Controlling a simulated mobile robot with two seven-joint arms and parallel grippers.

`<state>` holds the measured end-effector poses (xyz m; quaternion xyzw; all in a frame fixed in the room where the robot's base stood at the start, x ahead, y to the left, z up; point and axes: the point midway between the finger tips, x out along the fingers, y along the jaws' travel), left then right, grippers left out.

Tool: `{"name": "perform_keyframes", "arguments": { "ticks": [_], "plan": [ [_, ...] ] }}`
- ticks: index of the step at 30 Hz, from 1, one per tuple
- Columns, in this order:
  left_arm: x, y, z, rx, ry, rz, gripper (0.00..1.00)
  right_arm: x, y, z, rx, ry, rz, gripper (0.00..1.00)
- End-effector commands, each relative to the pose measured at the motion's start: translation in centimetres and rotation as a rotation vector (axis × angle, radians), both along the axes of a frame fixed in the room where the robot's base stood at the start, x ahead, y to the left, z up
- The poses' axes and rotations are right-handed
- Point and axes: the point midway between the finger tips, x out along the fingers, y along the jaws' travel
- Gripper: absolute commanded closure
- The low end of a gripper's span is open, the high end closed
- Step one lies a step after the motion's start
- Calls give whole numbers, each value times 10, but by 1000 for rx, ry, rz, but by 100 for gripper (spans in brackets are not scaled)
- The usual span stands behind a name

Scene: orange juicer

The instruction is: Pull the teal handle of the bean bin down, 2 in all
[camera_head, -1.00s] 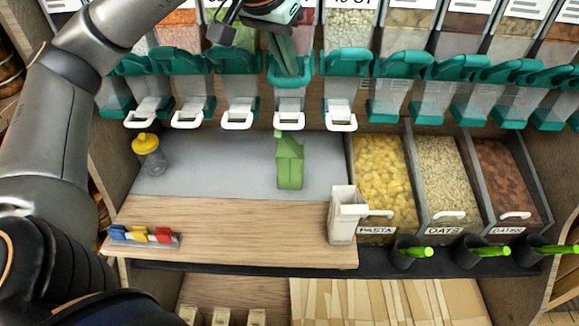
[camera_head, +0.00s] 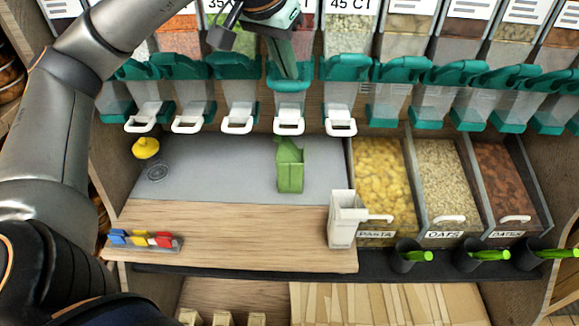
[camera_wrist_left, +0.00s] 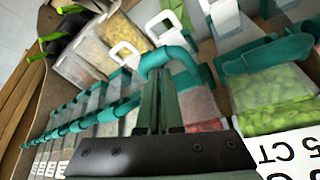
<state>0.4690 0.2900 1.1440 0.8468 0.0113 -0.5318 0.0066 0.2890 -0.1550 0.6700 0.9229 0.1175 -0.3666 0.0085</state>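A row of clear bins with teal handles crosses the top of the head view. My left gripper (camera_head: 289,74) points down at the teal handle (camera_head: 274,80) of one bin near the middle. In the left wrist view the fingers (camera_wrist_left: 154,78) lie together, with hardly any gap. Their tips overlap the arched teal handle (camera_wrist_left: 183,58); I cannot tell exactly where they touch it. That bin's white loop (camera_head: 289,128) hangs below the handle. The neighbouring teal handles (camera_head: 232,67) sit a little higher. My right gripper is out of view.
A yellow-topped jar (camera_head: 145,148) is at left and a white container (camera_head: 343,222) at the wooden counter's right end. Open drawers of pasta (camera_head: 380,180) and oats lie right.

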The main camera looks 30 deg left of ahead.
Motion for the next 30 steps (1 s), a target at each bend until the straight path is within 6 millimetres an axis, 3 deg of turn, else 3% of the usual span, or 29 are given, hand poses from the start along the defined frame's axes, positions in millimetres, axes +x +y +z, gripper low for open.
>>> {"name": "perform_keyframes", "arguments": {
  "ticks": [1,3,9,18,30],
  "plan": [
    [0,1,9,2,6,2,100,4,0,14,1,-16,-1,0],
    [1,2,15,2,7,2,100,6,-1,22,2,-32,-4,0],
    [4,3,33,2,7,1,100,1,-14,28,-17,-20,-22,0],
    [8,5,59,0,4,0,100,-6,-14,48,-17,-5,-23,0],
    [8,5,59,0,0,0,100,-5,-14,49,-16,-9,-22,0]
  ]
}}
